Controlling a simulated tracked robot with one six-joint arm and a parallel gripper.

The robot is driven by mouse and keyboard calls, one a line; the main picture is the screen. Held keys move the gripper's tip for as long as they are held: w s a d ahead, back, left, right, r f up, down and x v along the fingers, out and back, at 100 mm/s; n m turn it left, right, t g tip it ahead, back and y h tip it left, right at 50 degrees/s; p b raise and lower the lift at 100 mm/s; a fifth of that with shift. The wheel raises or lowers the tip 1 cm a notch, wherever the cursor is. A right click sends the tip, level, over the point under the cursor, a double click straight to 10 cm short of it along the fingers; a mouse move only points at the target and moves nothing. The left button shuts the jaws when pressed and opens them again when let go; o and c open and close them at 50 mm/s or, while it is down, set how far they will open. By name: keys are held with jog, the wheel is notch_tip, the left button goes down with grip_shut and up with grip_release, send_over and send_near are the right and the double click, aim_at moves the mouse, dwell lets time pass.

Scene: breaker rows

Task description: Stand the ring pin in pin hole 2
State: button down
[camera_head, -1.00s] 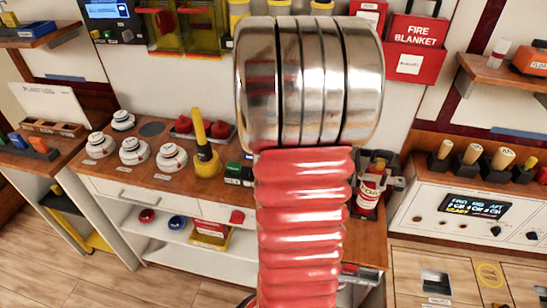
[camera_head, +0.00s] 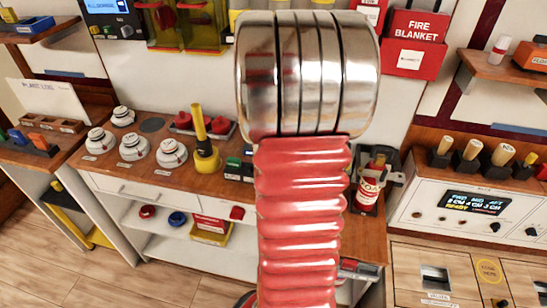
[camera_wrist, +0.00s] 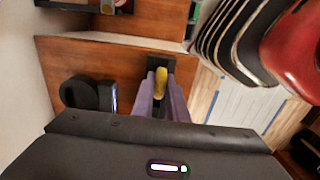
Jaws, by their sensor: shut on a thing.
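My gripper (camera_wrist: 160,98) shows in the wrist view as two purple fingers, shut on a small yellow piece (camera_wrist: 161,80). A black block (camera_wrist: 161,62) lies just beyond the yellow piece; I cannot tell whether they touch. No ring shows on the piece, so I cannot tell for sure that it is the ring pin. In the head view my own red and silver arm fills the middle and hides the gripper. Pin hole 2 cannot be made out in either view.
In the wrist view a black round object (camera_wrist: 80,93) stands left of my fingers on the brown wooden surface (camera_wrist: 125,68). In the head view, several pale handles in black sockets (camera_head: 470,157) stand above a panel with a display (camera_head: 475,203). White domed devices (camera_head: 134,147) sit left.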

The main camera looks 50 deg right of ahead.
jog(key=shift+f, duration=0.1)
jog(key=c, duration=1.7)
grip_release()
jog(key=shift+o, duration=0.2)
notch_tip(320, 180, up, 14)
jog(key=shift+f, duration=0.2)
